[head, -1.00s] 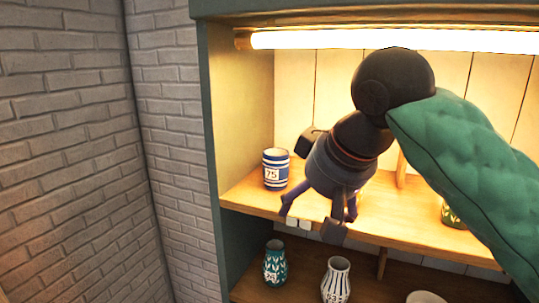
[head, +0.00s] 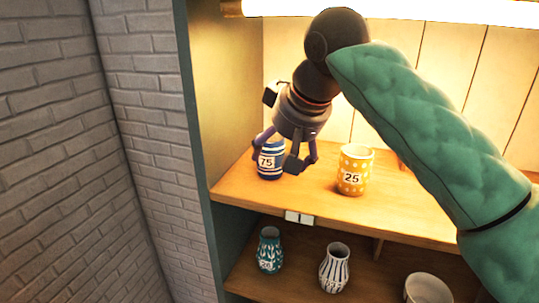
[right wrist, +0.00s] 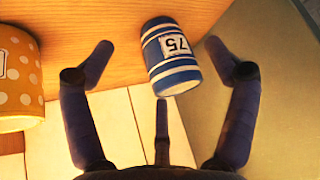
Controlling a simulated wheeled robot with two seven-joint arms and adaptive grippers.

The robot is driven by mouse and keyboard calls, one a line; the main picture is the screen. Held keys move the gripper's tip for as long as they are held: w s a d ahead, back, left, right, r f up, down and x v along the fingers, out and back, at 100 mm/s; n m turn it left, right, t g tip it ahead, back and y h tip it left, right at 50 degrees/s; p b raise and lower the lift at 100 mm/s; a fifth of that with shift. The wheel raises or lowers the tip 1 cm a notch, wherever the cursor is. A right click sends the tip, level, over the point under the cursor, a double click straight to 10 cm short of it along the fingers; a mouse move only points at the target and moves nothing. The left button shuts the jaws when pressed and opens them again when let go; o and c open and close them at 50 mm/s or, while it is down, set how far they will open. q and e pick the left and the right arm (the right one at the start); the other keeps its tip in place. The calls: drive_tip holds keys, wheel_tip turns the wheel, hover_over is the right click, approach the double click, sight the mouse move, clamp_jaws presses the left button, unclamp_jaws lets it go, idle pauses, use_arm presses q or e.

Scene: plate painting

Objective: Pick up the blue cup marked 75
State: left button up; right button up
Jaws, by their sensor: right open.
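The blue cup marked 75 (head: 270,170) has white stripes and stands upright at the left end of the upper shelf. It also shows in the right wrist view (right wrist: 172,66), between the spread fingers. My right gripper (head: 283,155) is open at the cup, with its fingers partly in front of it in the head view. In the right wrist view the right gripper (right wrist: 160,70) has a gap on both sides of the cup, and no firm hold shows. My left gripper is not in view.
A yellow dotted cup marked 25 (head: 353,172) stands just right on the upper shelf (head: 400,215). It also shows at the left in the right wrist view (right wrist: 18,85). The cabinet's side wall (head: 228,85) is close on the left. A teal vase (head: 269,252), a striped vase (head: 334,268) and a pale bowl (head: 428,290) stand below.

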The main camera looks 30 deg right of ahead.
drive_tip(key=shift+w+d+r, duration=0.1)
drive_tip(key=shift+w, duration=0.2)
drive_tip(key=w, duration=0.2)
drive_tip(key=w+f+p, duration=0.1)
drive_tip(key=w, duration=0.1)
drive_tip(key=shift+w+d, duration=0.1)
drive_tip(key=shift+w, duration=0.05)
drive_tip(key=shift+s, duration=0.4)
drive_tip(key=shift+w+f, duration=0.15)
drive_tip(key=c, duration=1.2)
